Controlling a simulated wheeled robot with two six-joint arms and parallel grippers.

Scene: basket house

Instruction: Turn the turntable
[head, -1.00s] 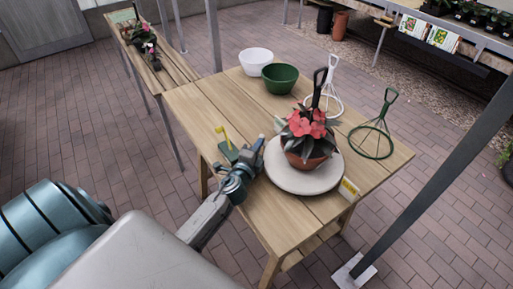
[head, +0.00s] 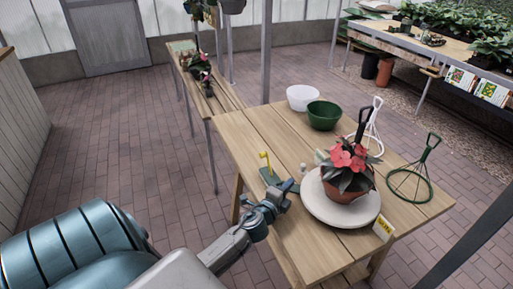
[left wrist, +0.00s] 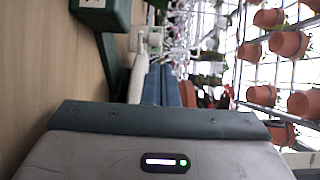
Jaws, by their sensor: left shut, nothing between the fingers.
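The turntable is a round pale disc (head: 318,211) on the wooden table. A terracotta pot with red flowers (head: 347,172) stands on it. My left gripper (head: 289,187) is shut and empty, at the disc's left edge; I cannot tell if it touches. In the left wrist view its blue-grey fingers (left wrist: 168,86) lie together, with a pale edge, likely the turntable (left wrist: 137,78), just left of them. My right gripper is not in view.
A green object with a yellow upright (head: 266,164) stands close behind my left gripper. A white bowl (head: 303,94), a green bowl (head: 323,117) and a green wire stand (head: 411,185) are farther back or right. A yellow-and-white card (head: 383,229) is at the front.

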